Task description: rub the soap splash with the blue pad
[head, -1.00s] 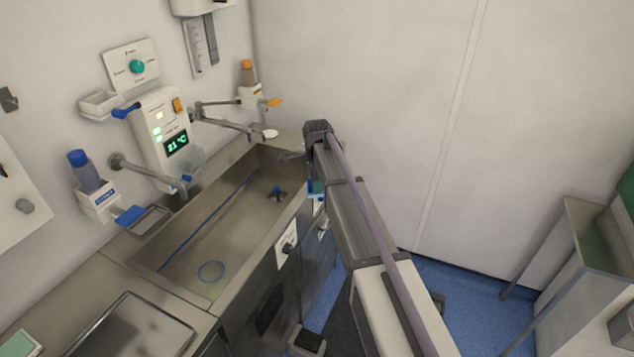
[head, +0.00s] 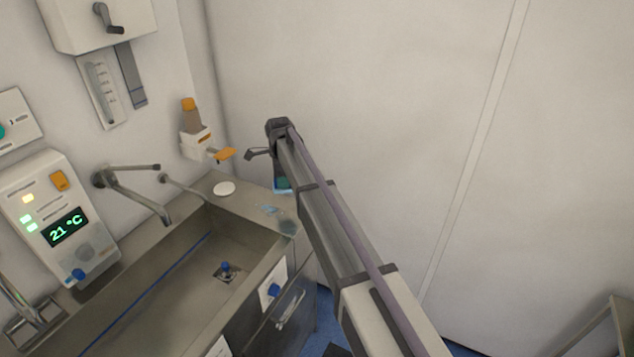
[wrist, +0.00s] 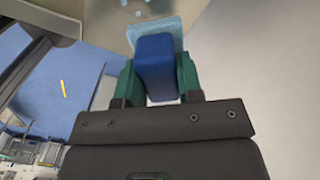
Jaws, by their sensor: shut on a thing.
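The blue pad (wrist: 153,60), a dark blue block with a light blue face, is between the green fingers of my gripper (wrist: 158,82) in the wrist view. My gripper is shut on it. In the head view my gripper (head: 282,184) shows small and partly hidden behind my arm, beside the sink's far right corner. The soap splash (head: 270,209) is a pale blue patch on the steel rim at that corner. Pale blue drops of the splash (wrist: 138,4) also show at the top edge of the wrist view, beyond the pad. The pad looks apart from the splash.
The steel sink basin (head: 165,290) has a blue-topped drain piece (head: 225,268). A tap (head: 140,195) reaches over it. A white disc (head: 224,188) lies on the rim, below an orange-capped dispenser (head: 192,125). The plain wall (head: 400,100) stands behind my arm.

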